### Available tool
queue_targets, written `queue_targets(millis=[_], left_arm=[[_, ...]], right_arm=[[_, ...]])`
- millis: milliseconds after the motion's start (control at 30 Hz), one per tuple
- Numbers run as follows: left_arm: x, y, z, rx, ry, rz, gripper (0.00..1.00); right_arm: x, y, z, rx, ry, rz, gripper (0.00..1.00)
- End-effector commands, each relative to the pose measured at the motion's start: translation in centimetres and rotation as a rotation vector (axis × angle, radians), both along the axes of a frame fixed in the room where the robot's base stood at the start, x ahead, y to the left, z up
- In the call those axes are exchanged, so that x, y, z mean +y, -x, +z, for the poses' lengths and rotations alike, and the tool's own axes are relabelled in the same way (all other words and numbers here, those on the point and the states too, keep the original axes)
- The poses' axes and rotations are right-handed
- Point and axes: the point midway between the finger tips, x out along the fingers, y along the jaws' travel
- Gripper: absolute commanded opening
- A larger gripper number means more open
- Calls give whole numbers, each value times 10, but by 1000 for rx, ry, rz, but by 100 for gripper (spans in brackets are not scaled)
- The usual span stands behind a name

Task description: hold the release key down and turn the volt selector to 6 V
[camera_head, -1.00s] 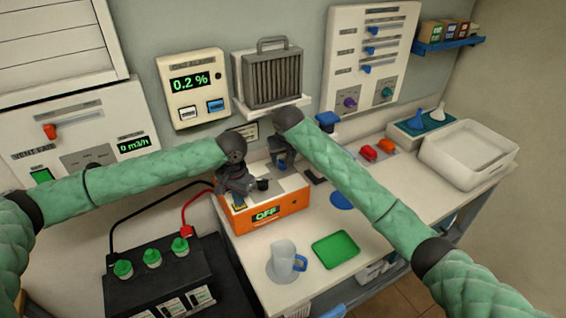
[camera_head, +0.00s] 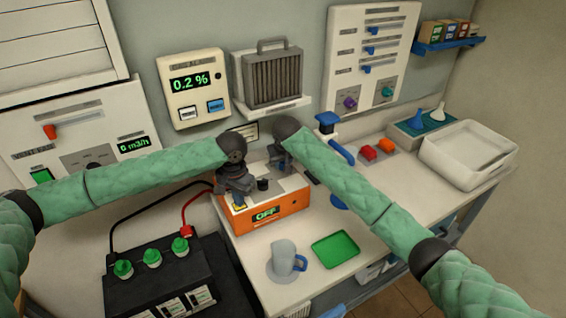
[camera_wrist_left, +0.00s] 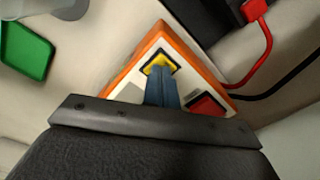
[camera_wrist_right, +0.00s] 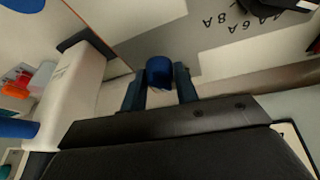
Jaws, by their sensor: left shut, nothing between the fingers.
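The charger, an orange box with a white top and an "OFF" display (camera_head: 265,214), stands on the bench. The yellow release key (camera_wrist_left: 158,64) is on its top, in a dark frame. My left gripper (camera_head: 238,203) is shut and empty, its tips at the key (camera_wrist_left: 160,72); how far the key is pressed cannot be seen. My right gripper (camera_wrist_right: 160,85) is over the charger's far side, fingers apart on either side of a blue round knob (camera_wrist_right: 159,70), apparently the volt selector. Its pointer and volt marks are hidden. In the head view my right arm covers this spot.
A dark knob (camera_head: 263,184) stands between the grippers. A battery (camera_head: 160,278) with green caps and red and black leads is left of the charger. A mug (camera_head: 284,256) and a green tray (camera_head: 335,249) are in front. A blue-topped tool (camera_head: 328,121) stands behind my right arm.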

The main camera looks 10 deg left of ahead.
Motion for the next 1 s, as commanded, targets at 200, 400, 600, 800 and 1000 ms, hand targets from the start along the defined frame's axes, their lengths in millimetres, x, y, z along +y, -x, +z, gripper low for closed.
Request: queue_targets(millis=[200,400,600,800,1000], left_arm=[[0,0,-1,1,0,0,0],[0,0,0,1,0,0,0],[0,0,-1,1,0,0,0],[0,0,0,1,0,0,0],[0,0,0,1,0,0,0]], right_arm=[[-1,0,0,1,0,48,7],[-4,-1,0,2,0,207,7],[-4,-2,0,1,0,348,7],[-4,-2,0,0,1,400,7],[-4,-2,0,0,1,401,7]])
